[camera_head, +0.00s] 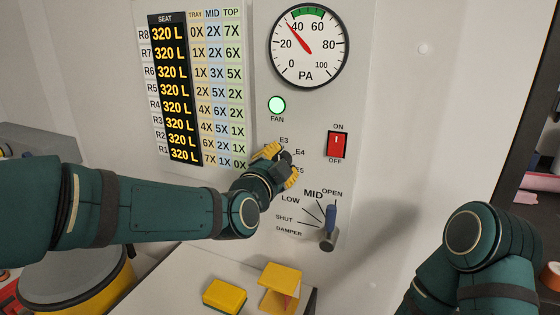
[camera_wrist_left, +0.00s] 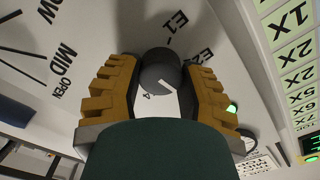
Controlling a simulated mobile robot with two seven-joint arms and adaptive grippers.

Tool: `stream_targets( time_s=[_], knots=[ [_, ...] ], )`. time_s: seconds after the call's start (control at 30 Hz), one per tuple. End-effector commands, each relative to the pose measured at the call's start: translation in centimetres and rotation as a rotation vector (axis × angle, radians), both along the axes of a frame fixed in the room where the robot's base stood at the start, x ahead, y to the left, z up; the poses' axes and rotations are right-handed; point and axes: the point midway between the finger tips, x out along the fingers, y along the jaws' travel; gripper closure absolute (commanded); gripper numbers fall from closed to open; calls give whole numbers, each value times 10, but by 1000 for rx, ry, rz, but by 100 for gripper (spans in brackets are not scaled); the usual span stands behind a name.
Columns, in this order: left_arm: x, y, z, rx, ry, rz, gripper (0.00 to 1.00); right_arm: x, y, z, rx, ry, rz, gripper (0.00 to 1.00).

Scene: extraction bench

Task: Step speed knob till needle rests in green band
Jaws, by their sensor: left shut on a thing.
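The round PA gauge (camera_head: 322,62) has a green band at the top, about 40 to 60. Its red needle points up and left, between 20 and 40, just left of the band. The dark round speed knob (camera_wrist_left: 158,66) has a white pointer mark. In the head view, the knob (camera_head: 286,157) is mostly hidden by my left gripper (camera_head: 281,164).
The blue-handled damper lever (camera_head: 330,222) stands below, near OPEN. A seat display (camera_head: 174,88) reads 320 L throughout. Yellow blocks (camera_head: 224,296) lie on the bench below.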

Motion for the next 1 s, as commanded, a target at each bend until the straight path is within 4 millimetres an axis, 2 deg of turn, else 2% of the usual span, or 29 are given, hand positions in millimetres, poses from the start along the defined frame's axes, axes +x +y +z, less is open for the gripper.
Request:
stream_targets(
  time_s=[0.7,0.73,0.8,1.0],
  knots=[
    [0,0,3,64,-34,0,96,1,0,2,0,-2,-1,100],
    [0,0,3,64,-34,0,48,1,0,2,0,-2,-1,100],
    [0,0,2,64,-33,1,28,1,0,2,0,-2,-1,100],
    [0,0,1,64,-30,0,28,1,0,2,0,-2,-1,100]
  ],
)
